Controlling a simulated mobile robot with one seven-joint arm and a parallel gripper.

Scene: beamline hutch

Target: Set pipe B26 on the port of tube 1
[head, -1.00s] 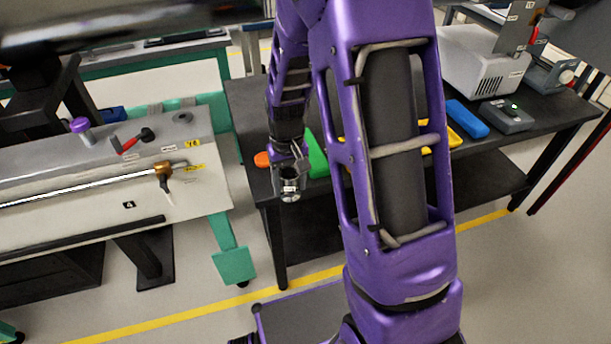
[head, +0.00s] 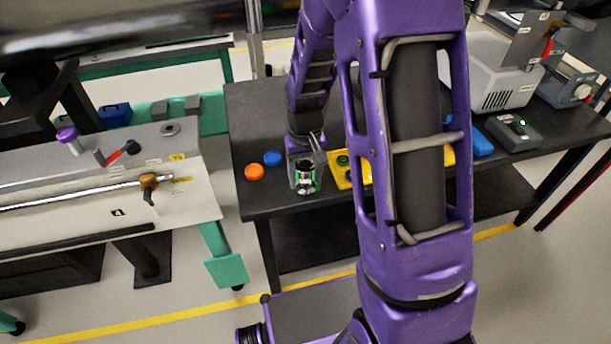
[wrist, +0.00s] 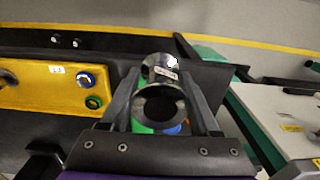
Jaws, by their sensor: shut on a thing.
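My gripper (head: 306,160) is shut on a short metal pipe (head: 307,180) and holds it near the front edge of the black bench, in the head view. In the wrist view the pipe (wrist: 160,76) is a shiny grey cylinder with a dark open end and a small white label, too small to read. The gripper's dark fingers (wrist: 159,88) lie on either side of it. A pale tube housing (head: 100,195) stands at the left, with a grey round fitting (head: 171,129) on top. I cannot tell whether this is tube 1 or its port.
The black bench (head: 255,108) carries an orange disc (head: 254,172), a blue disc (head: 272,158), a yellow holder (head: 345,180) and a grey box (head: 514,131). A brass fitting with a dark lever (head: 149,187) sticks out of the housing. Floor shows between housing and bench.

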